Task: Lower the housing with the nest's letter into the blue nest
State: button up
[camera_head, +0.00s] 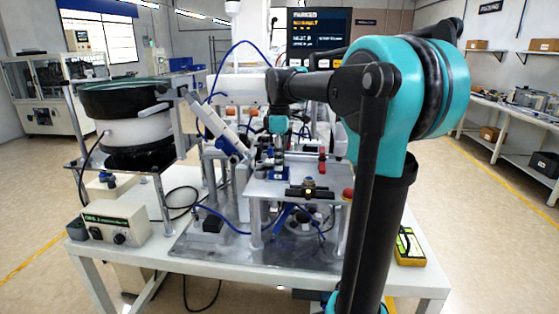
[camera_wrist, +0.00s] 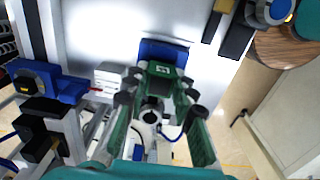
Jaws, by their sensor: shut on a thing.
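A dark green housing (camera_wrist: 160,70) with a small white label sits between my fingertips in the wrist view. I cannot read a letter on the label. My gripper (camera_wrist: 161,84) is shut on it, with one finger at each side. The blue nest (camera_wrist: 163,48) shows just behind and around the housing, on a pale metal plate. I cannot tell whether the housing touches the nest. In the head view my gripper (camera_head: 279,151) points down over the small blue nest (camera_head: 279,173) on the raised plate; the housing is too small to make out there.
A bowl feeder (camera_head: 130,128) and its inclined track stand left of the raised plate (camera_head: 310,188). A red button (camera_head: 347,194) sits at the plate's right edge. A blue bracket (camera_wrist: 58,84) stands left in the wrist view. A control box (camera_head: 115,222) stands at the table's front left.

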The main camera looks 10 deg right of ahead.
jog(key=shift+f, duration=0.35)
jog(key=o, duration=1.1)
notch_tip(320, 180, up, 12)
notch_tip(320, 180, down, 12)
jog(key=shift+r, duration=0.2)
dwell(0.7)
jog(key=shift+r, duration=0.1)
